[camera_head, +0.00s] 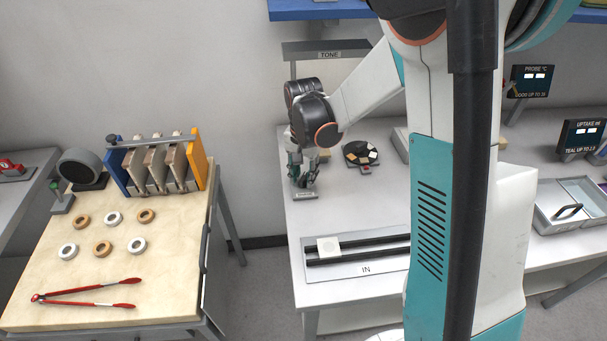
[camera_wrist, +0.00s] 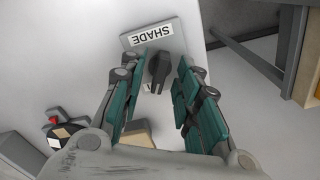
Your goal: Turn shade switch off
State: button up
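The shade switch shows in the wrist view as a black knob (camera_wrist: 159,67) on a grey plate with a white label (camera_wrist: 152,34) reading SHADE, upside down in the picture. The knob's narrow handle points toward the lower part of the picture. My gripper (camera_wrist: 154,75) is open, with one teal-padded finger on each side of the knob and visible gaps between. In the head view my gripper (camera_head: 303,174) points down over the switch's plate (camera_head: 305,196) near the table's left edge. It hides most of the knob there. Part of a marking beside the knob is covered.
A round dark palette with coloured pieces (camera_head: 361,153) lies right of my gripper. The IN rails (camera_head: 350,258) with a pale square tile (camera_head: 328,247) lie in front. A TONE sign (camera_head: 330,55) stands behind. A gap separates this table from the wooden-topped table (camera_head: 150,285).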

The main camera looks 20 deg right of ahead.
grip_shut()
jog(key=shift+n, duration=0.3)
jog(key=n, duration=1.1)
jog(key=shift+n, duration=0.3)
dwell(0.4)
